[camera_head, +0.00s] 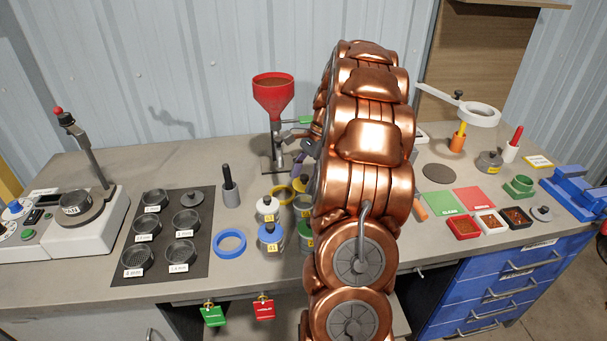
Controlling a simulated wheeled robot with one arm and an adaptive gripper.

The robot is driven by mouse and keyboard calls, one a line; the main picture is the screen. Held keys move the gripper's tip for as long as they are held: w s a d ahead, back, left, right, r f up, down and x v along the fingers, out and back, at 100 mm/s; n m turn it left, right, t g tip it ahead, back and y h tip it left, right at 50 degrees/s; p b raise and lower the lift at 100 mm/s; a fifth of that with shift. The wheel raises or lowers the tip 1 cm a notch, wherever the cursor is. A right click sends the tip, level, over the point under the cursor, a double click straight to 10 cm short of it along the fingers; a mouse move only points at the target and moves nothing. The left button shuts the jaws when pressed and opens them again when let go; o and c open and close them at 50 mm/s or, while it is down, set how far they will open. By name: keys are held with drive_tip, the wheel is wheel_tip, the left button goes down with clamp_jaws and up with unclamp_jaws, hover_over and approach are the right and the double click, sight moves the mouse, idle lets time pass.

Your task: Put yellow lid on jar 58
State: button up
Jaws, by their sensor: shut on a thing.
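My gripper (303,168) is mostly hidden behind my copper arm. Its grey fingers point down, shut on the yellow lid (299,185). The lid is right at the top of a jar (301,205) with a yellow label. I cannot tell whether the lid is seated or just above it, and the jar's number is too small to read. A yellow ring (281,193) lies just left of them. A jar with a white top (267,206) and a blue-lidded jar (271,237) stand in front to the left.
A red funnel on a stand (273,95) rises close behind the gripper. A blue ring (229,243) and a dark mat (197,262) with several sieves lie left. Coloured mats and small trays (465,228) lie right. My arm covers the bench middle.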

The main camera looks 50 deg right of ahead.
drive_tip(key=shift+f+b, duration=0.9)
drive_tip(key=shift+f, duration=2)
drive_tip(key=shift+a, duration=0.1)
drive_tip(key=o, duration=1)
drive_tip(key=shift+r, duration=0.1)
drive_tip(key=v, duration=1.1)
drive_tip(key=shift+d+r, duration=0.3)
drive_tip(key=shift+r, duration=0.05)
